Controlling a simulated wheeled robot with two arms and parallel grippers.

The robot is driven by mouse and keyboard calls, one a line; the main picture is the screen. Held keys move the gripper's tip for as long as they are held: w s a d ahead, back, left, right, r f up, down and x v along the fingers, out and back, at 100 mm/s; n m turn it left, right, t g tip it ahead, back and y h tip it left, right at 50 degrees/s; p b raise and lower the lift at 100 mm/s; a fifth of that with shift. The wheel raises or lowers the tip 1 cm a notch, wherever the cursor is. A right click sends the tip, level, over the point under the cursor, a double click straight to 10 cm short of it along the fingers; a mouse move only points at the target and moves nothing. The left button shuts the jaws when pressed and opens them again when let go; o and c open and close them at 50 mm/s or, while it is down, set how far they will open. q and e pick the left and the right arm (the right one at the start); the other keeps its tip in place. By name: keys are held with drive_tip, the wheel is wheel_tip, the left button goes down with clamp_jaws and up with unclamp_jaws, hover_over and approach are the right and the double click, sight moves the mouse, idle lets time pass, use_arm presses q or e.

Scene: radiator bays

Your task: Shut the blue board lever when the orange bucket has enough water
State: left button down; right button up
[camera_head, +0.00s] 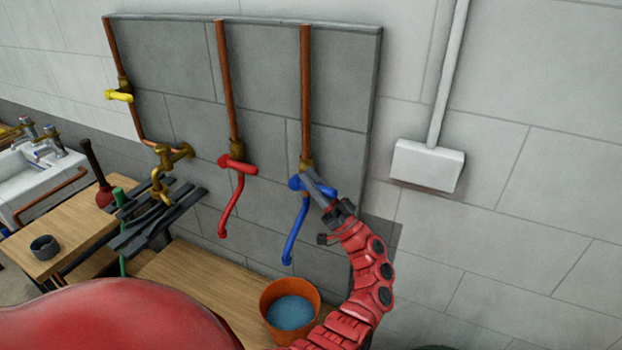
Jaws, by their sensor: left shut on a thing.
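The blue lever (295,183) sits on the valve of the right-hand copper pipe on the grey board. A blue spout (296,235) hangs below it. My left gripper (314,184) is at the blue lever and shut on it, and its fingers hide part of it. The orange bucket (267,308) stands upright on the wooden bench below the blue spout. Blue water (290,313) shows inside it, with its surface below the rim. I cannot make out a stream between spout and bucket. My right gripper is not in view.
A red lever (238,163) with a red spout and a yellow lever (119,96) are on the other pipes. A white box (427,165) is on the wall at right. A sink (35,175) and a plunger (101,185) are at left. Dark bars lie left of the bench.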

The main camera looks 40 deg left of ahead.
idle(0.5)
use_arm(q)
drive_tip(key=c, duration=0.9)
unclamp_jaws()
drive_tip(key=shift+d+f, duration=0.1)
drive_tip(key=shift+f, duration=0.05)
drive_tip(key=b+v, duration=0.8)
drive_tip(key=v, duration=0.9)
drive_tip(key=shift+f+b, duration=0.2)
drive_tip(key=shift+b, duration=0.2)
